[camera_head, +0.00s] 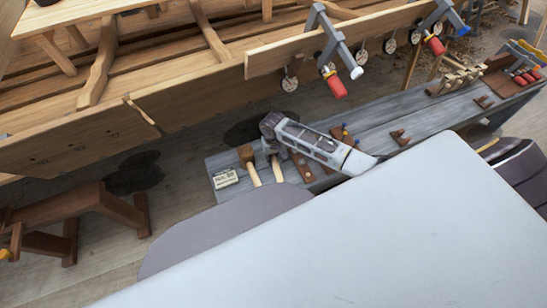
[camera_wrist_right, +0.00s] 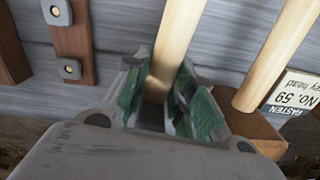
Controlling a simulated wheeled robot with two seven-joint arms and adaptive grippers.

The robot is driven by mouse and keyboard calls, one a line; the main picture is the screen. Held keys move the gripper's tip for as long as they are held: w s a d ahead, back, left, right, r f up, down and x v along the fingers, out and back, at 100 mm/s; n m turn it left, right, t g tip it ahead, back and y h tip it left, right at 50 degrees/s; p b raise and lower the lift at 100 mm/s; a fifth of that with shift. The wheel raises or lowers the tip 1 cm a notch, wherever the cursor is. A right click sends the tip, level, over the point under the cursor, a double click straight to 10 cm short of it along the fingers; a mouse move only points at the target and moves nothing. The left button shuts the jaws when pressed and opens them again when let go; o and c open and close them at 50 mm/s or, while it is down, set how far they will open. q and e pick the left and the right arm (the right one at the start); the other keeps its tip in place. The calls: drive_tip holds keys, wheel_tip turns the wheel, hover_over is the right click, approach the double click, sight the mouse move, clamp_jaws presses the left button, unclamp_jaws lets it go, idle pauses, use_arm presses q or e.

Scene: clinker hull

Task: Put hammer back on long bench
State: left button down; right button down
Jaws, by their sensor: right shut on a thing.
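The long bench (camera_head: 375,118) is a grey plank top running from lower middle to upper right in the head view. My right gripper (camera_head: 271,152) is over its near left end, shut on the pale wooden handle of the hammer (camera_head: 277,170). In the right wrist view the green-padded fingers (camera_wrist_right: 164,100) close on both sides of this handle (camera_wrist_right: 178,45); the hammer's head is hidden by the gripper. The handle is at or just above the bench top; I cannot tell whether it touches. My left gripper is not in view.
A wooden mallet (camera_head: 246,154) lies just beside the held hammer, with a label card (camera_head: 225,179) by it. Brown strips with fittings (camera_head: 301,168) lie on the other side. The wooden hull (camera_head: 190,95) with clamps (camera_head: 334,45) rises behind; a wooden trestle (camera_head: 75,205) stands left.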

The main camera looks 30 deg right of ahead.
drive_tip(key=shift+f, duration=0.3)
drive_tip(key=c, duration=1.2)
unclamp_jaws()
drive_tip(key=shift+o, duration=0.4)
